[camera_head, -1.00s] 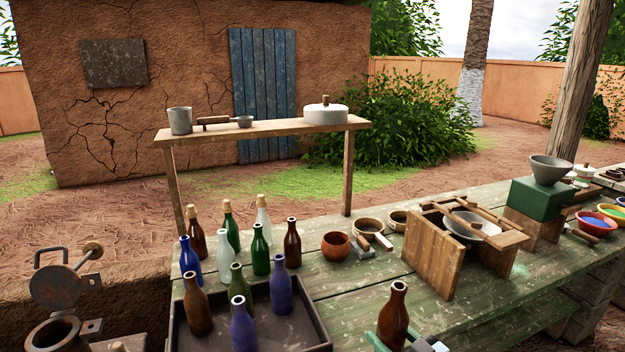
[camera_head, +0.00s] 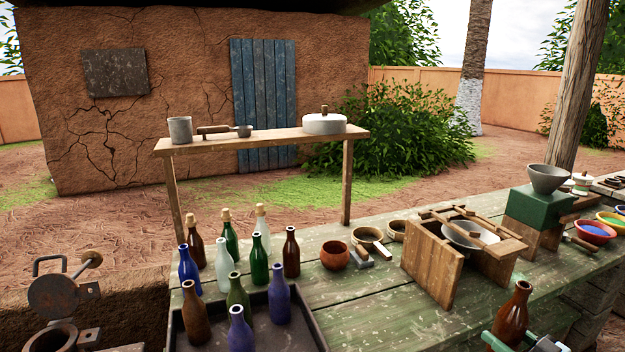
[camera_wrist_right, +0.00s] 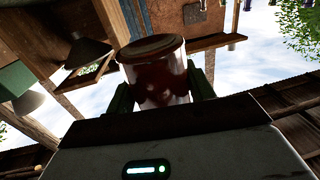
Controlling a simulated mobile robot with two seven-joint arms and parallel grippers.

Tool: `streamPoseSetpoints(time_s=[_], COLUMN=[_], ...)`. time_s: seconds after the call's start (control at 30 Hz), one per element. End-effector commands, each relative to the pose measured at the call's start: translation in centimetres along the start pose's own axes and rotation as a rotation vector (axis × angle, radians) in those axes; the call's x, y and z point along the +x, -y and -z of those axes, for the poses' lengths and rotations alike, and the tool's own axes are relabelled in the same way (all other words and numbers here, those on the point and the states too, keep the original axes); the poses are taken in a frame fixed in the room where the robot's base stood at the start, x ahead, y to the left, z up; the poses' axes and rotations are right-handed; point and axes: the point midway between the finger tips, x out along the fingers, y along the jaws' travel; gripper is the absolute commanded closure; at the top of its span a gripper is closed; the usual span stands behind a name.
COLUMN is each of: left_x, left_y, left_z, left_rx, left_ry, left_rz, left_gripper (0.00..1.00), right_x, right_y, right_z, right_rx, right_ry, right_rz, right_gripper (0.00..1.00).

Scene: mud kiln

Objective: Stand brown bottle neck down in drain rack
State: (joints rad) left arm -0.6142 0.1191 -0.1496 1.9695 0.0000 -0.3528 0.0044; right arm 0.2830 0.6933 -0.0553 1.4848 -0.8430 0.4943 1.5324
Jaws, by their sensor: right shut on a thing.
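A brown bottle (camera_head: 512,318) stands neck up, slightly tilted, at the front right of the head view. My right gripper (camera_head: 518,343) is shut on its lower part, and its green fingers show on both sides of it. In the right wrist view the bottle (camera_wrist_right: 155,80) appears as a reddish-brown cylinder between the fingers (camera_wrist_right: 160,95). Other brown bottles stand in the dark tray (camera_head: 318,330) and on the table behind it. I cannot tell which thing is the drain rack. My left gripper is not in view.
The green plank table (camera_head: 370,300) is clear between the tray and the wooden frame (camera_head: 432,268) that holds a metal bowl. Several bottles stand in and behind the tray. A raised shelf (camera_head: 270,135) stands behind. Coloured bowls (camera_head: 594,232) lie at the right.

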Motion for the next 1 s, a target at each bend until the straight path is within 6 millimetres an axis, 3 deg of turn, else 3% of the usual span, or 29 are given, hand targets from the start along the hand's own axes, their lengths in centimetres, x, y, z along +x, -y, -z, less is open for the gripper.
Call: streamPoseSetpoints(time_s=[0.17,0.6,1.0], left_x=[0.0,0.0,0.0], left_y=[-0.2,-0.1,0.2], left_z=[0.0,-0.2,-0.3], left_rx=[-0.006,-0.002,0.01], left_ry=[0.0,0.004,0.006], left_rz=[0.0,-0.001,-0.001], left_gripper=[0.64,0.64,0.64], right_x=[-1.2,-1.1,-2.5], right_y=[-2.1,3.8,10.1], right_z=[1.2,1.8,3.0], right_rx=[-0.001,0.001,0.0], right_ry=[0.0,-0.001,0.0], right_rz=[-0.01,0.029,0.0], right_gripper=[0.74,0.74,0.74])
